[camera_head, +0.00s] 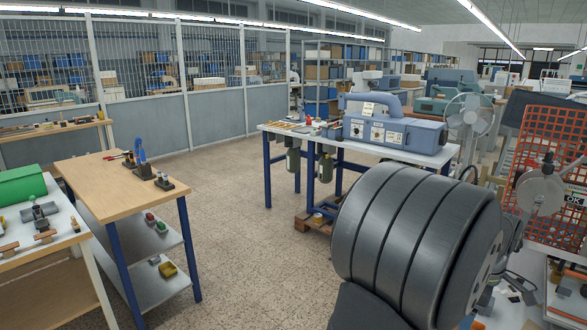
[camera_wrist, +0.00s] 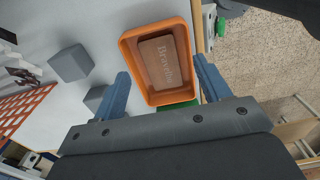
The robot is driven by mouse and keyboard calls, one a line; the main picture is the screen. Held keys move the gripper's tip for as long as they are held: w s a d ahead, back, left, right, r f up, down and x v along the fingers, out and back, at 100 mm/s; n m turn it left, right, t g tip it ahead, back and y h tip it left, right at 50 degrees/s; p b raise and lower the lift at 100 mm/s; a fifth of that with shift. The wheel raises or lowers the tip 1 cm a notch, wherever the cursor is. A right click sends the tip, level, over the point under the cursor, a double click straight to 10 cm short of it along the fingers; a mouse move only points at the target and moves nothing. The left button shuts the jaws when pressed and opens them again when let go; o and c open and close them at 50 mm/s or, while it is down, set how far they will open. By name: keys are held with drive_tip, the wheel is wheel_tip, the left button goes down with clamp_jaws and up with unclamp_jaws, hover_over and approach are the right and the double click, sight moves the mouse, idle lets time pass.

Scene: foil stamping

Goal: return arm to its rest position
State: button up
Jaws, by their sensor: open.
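In the wrist view my gripper (camera_wrist: 160,66) is open, its two blue fingers spread with nothing between them. Beyond the fingertips is an orange tray (camera_wrist: 130,52) holding a tan block (camera_wrist: 166,62) with pale lettering on its face. The tray appears apart from the fingers, though the distance is hard to judge. In the head view a large dark grey rounded part of my arm (camera_head: 415,240) fills the lower right foreground. My gripper is not seen there.
Two grey blocks (camera_wrist: 70,63) lie left of the tray on a pale surface, near a red grid (camera_wrist: 22,108). In the head view a blue machine (camera_head: 390,130) stands on a white-topped table. A wooden bench (camera_head: 105,175) is at left, with open floor (camera_head: 240,215) between.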

wheel_tip(320, 180, up, 6)
drive_tip(key=s+d+r+m, duration=0.25)
drive_tip(key=d+m, duration=0.25)
drive_tip(key=m, duration=0.4)
drive_tip(key=s+d+r+m, duration=0.1)
drive_tip(key=s+d+m, duration=0.35)
drive_tip(key=m, duration=0.45)
drive_tip(key=shift+w+d+f, duration=0.1)
drive_tip(key=shift+w+f, duration=0.2)
drive_tip(key=shift+w, duration=0.5)
drive_tip(key=shift+w+d+f, duration=0.1)
drive_tip(key=shift+w+f, duration=0.25)
drive_tip(key=shift+w, duration=0.5)
drive_tip(key=shift+w+f, duration=0.3)
drive_tip(key=shift+w, duration=0.5)
drive_tip(key=s+r, duration=0.2)
drive_tip(key=s, duration=0.2)
drive_tip(key=w+a+f+n, duration=0.1)
drive_tip(key=w+a+n, duration=0.2)
drive_tip(key=n, duration=0.6)
drive_tip(key=shift+w+a+f, duration=0.25)
drive_tip(key=shift+w+a, duration=0.05)
drive_tip(key=shift+a, duration=0.5)
